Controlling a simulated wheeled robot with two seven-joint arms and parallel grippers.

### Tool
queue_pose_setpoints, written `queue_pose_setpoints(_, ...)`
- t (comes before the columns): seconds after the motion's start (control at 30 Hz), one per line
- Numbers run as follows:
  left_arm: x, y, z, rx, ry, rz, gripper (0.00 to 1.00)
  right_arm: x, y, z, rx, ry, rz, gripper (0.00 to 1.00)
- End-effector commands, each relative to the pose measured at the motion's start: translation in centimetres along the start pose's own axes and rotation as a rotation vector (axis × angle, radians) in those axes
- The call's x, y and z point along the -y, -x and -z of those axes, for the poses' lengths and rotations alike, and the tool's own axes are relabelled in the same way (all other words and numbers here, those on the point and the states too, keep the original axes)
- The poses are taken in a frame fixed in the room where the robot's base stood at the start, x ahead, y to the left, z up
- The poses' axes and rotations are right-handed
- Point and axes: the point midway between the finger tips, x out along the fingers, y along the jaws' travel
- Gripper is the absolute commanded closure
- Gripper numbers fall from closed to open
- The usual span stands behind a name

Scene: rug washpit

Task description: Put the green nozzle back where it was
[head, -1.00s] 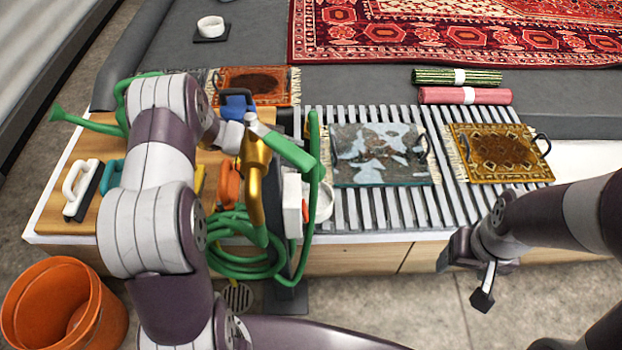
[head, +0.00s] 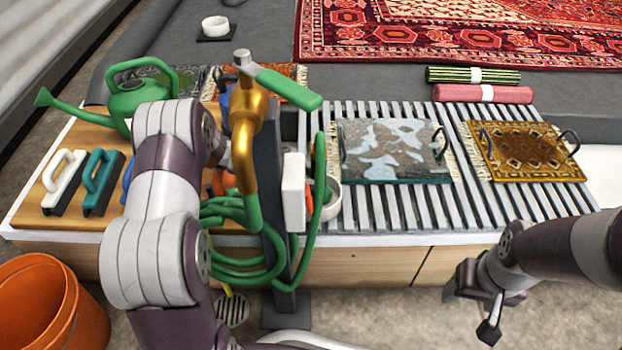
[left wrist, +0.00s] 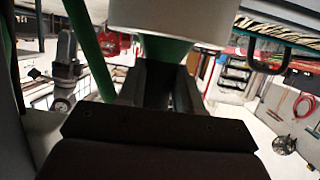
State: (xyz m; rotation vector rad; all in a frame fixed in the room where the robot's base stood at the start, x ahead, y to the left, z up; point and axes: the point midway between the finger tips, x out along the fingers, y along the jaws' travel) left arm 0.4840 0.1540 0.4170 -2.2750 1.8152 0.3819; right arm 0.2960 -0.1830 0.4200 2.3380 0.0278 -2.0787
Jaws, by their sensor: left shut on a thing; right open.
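In the left wrist view, the green nozzle (left wrist: 165,48) is a green taper below a wide pale collar, between the jaws. My left gripper (left wrist: 158,88) is shut on it. A green hose (left wrist: 92,50) runs up at its left. In the head view my left arm and a brass tap with a green lever (head: 254,110) hide the left gripper and nozzle. The tap tops a dark post (head: 270,165), with a green hose coil (head: 245,265) and a white box (head: 293,190) on it. My right gripper (head: 474,292) is open and empty at the counter's front.
A green watering can (head: 128,98) stands behind my left arm. White (head: 63,182) and teal (head: 101,182) brushes lie on the wooden board. Small rugs with handles lie on the slatted rack (head: 385,208). An orange bucket (head: 48,305) stands on the floor at left.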

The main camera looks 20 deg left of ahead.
Motion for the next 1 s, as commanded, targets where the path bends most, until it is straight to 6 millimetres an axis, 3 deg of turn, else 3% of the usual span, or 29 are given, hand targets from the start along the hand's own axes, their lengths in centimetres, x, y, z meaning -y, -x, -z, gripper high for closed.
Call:
queue_pose_setpoints(0.03, 0.03, -0.31, -0.89, -0.001, -0.002, 0.001, 1.0, 0.0, -1.15, -0.13, 0.0, 0.0, 0.0, 0.32)
queue_pose_setpoints(0.1, 0.03, -0.37, -1.06, -0.001, -0.001, 0.001, 1.0, 0.0, -1.45, -0.17, 0.0, 0.0, 0.0, 0.32)
queue_pose_setpoints(1.0, 0.04, -0.62, -1.8, 0.0, -0.001, 0.0, 1.0, 0.0, -1.41, -0.16, 0.0, 0.0, 0.0, 0.32)
